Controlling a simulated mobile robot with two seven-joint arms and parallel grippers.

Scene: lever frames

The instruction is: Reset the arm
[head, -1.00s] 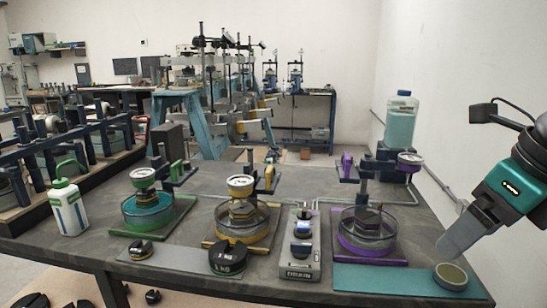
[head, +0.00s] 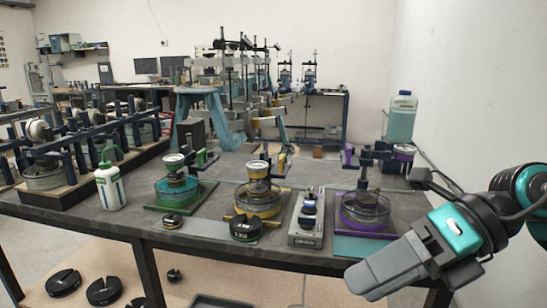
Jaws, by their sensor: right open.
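My right arm comes in from the right edge, with a teal and dark grey wrist. My right gripper (head: 375,277) is open, with grey fingers pointing down and left. It is at the front right of the bench (head: 270,262), in front of the teal mat (head: 352,247) in the picture, and covers much of it. I see nothing between the fingers. My left gripper is not in view.
A purple-based dish device (head: 365,212) stands just behind the gripper. Yellow (head: 258,200) and green (head: 176,188) ones stand further left, with a grey control box (head: 308,222) between. Black slotted weights (head: 104,290) lie below the bench.

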